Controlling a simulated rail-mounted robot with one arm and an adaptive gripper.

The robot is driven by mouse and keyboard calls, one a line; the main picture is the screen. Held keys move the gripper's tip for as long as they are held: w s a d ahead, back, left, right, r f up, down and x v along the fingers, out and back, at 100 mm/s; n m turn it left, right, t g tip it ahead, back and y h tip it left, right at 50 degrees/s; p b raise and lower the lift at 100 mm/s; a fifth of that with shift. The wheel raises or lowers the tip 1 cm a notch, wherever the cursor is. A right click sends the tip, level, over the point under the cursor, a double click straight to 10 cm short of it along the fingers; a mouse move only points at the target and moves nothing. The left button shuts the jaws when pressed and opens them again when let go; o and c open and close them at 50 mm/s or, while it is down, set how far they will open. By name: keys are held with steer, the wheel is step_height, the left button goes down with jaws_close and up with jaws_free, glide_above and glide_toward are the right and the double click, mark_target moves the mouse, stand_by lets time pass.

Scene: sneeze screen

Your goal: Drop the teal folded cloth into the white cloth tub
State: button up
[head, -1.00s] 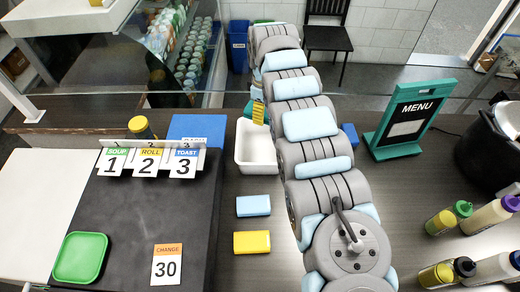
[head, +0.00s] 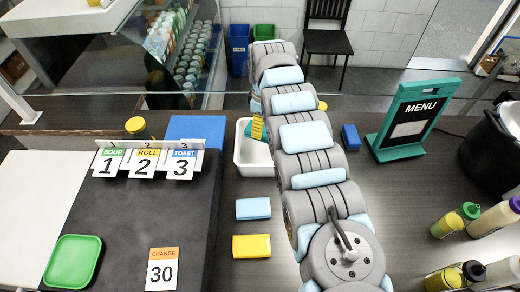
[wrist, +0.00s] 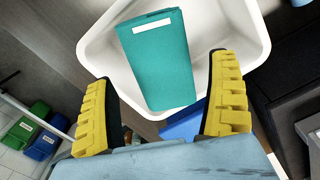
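The teal folded cloth (wrist: 160,62), with a white label strip near one end, shows inside the outline of the white cloth tub (wrist: 262,42) in the wrist view. I cannot tell whether it rests on the tub's floor or is still just above it. In the head view only a small part of the cloth (head: 248,131) shows, by the tub (head: 255,168). My gripper (wrist: 161,68) is open over the tub. Its yellow fingers stand wide apart, with gaps on both sides of the cloth. In the head view my arm hides the tub's right side.
A light blue block (head: 253,209) and a yellow block (head: 251,246) lie in front of the tub. A dark blue block (head: 350,137) and the menu stand (head: 408,118) are to the right. A numbered card rail (head: 150,148) and a green tray (head: 73,262) are left.

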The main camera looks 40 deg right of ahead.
steer(key=shift+o, duration=0.2)
step_height(320, 180, up, 12)
stand_by(0.7)
